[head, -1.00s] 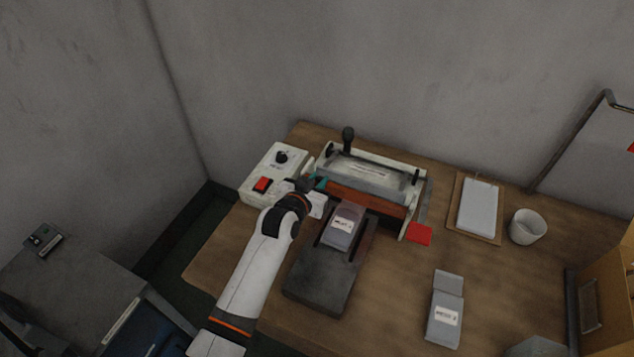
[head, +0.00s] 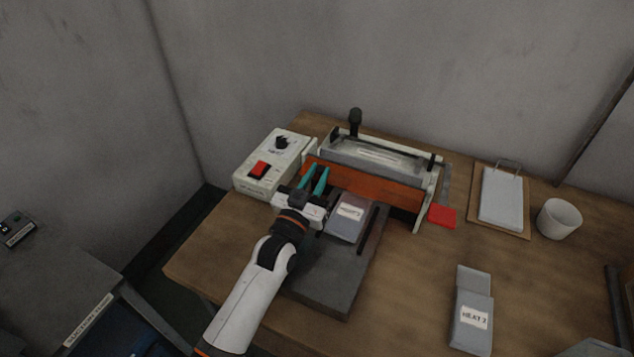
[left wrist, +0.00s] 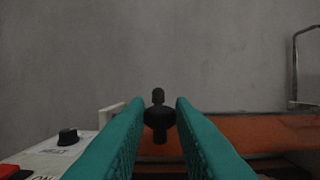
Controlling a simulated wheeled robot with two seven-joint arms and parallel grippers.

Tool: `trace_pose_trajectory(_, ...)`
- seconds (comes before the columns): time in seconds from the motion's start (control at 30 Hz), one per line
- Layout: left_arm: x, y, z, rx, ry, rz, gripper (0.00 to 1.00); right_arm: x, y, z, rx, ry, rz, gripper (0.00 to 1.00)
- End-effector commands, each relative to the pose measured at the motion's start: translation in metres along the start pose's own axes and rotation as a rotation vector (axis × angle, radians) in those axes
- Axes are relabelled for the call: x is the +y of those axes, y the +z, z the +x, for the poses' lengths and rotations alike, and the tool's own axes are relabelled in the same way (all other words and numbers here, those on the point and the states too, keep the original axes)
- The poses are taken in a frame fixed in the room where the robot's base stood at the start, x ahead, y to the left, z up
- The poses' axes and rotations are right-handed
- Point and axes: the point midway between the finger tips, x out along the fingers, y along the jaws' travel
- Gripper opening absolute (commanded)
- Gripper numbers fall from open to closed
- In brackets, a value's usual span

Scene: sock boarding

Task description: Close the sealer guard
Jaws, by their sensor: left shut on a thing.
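The sealer (head: 385,165) stands at the back of the wooden table. Its orange guard (head: 390,190) spans the front as an upright band, and it also shows in the left wrist view (left wrist: 250,130). My left gripper (head: 317,174) is at the guard's left end, with its teal fingers pointing toward the sealer. In the left wrist view a dark knob (left wrist: 158,115) sits between the fingertips; I take the gripper as shut on it. Whether the knob belongs to the guard is unclear. My right gripper is not in view.
A white control box (head: 272,160) with a red switch stands left of the sealer. A grey pack (head: 347,220) lies on the dark platform (head: 335,275) in front. Another pack (head: 472,315), a red pad (head: 442,216), a clipboard (head: 503,197) and a white cup (head: 559,218) are to the right.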

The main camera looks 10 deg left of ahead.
Motion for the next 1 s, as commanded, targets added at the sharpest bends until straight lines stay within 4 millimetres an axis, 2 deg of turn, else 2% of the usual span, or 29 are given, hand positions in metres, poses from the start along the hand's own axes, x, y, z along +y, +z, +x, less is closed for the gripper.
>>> trace_pose_trajectory(0.4, 0.0, 0.0, 0.0, -0.008, 0.0, 0.001, 0.0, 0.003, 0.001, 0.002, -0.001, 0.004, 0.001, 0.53)
trace_pose_trajectory(0.43, 0.0, -0.001, 0.0, -0.008, 0.0, 0.001, 0.23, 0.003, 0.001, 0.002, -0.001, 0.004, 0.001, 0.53)
trace_pose_trajectory(0.53, 0.0, -0.001, 0.0, -0.008, 0.0, 0.001, 0.39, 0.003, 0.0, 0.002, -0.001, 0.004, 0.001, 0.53)
trace_pose_trajectory(0.83, 0.0, -0.001, -0.001, -0.008, 0.0, 0.001, 0.4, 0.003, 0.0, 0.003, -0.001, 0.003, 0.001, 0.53)
trace_pose_trajectory(1.0, 0.0, -0.003, -0.019, -0.005, 0.0, 0.001, 0.4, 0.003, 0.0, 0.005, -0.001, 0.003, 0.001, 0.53)
